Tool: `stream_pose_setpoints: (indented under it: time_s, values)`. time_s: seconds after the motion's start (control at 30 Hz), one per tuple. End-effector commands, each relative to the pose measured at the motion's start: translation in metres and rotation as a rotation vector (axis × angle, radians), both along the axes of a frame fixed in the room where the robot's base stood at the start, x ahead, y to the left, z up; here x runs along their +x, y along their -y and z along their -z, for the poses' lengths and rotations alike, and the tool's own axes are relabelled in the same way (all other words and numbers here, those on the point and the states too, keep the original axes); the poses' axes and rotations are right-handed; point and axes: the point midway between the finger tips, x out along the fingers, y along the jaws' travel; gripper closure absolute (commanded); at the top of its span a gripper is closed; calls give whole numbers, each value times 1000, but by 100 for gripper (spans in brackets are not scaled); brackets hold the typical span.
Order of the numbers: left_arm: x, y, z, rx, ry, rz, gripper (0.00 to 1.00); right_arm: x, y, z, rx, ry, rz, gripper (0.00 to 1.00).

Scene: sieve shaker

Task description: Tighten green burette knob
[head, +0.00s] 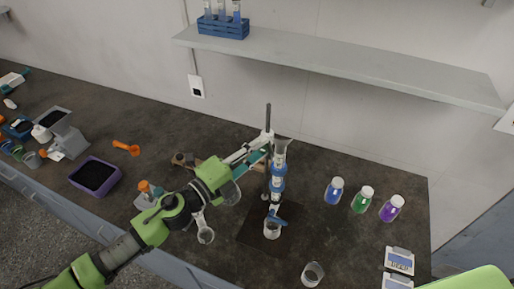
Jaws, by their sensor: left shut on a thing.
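The burette (279,172), a clear tube with blue parts, stands upright by a dark stand rod (268,116) right of the middle. A teal-green knob (256,158) shows small beside the rod, at the clamp. My left gripper (259,149) reaches in from the left, with its fingers at the clamp beside the rod. It is shut on the green knob; the fingers partly hide the knob and clamp, so the exact contact is hard to see. My right gripper is not in view; only a green part of my right arm shows at the lower right.
A glass beaker (272,230) stands under the burette, and another (313,273) is nearer the front. Blue, green and purple bottles (362,199) stand at right, near scales (399,261). A purple tray (95,176) is at left. A shelf (340,66) overhangs the back.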

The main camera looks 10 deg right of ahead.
Motion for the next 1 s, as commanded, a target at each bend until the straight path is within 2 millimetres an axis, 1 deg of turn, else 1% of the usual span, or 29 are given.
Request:
stream_pose_setpoints:
  time_s: [0.47,0.5,0.57,0.87,1.0]
  values:
    - [0,-1,1,18,11,-1,98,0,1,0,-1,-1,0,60]
    - [0,-1,1,18,11,-1,74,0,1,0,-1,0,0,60]
    - [0,-1,1,18,11,-1,60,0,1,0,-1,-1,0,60]
    - [0,-1,1,17,10,-1,60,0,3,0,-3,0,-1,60]
    - [-4,-7,1,17,8,-2,60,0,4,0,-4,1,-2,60]
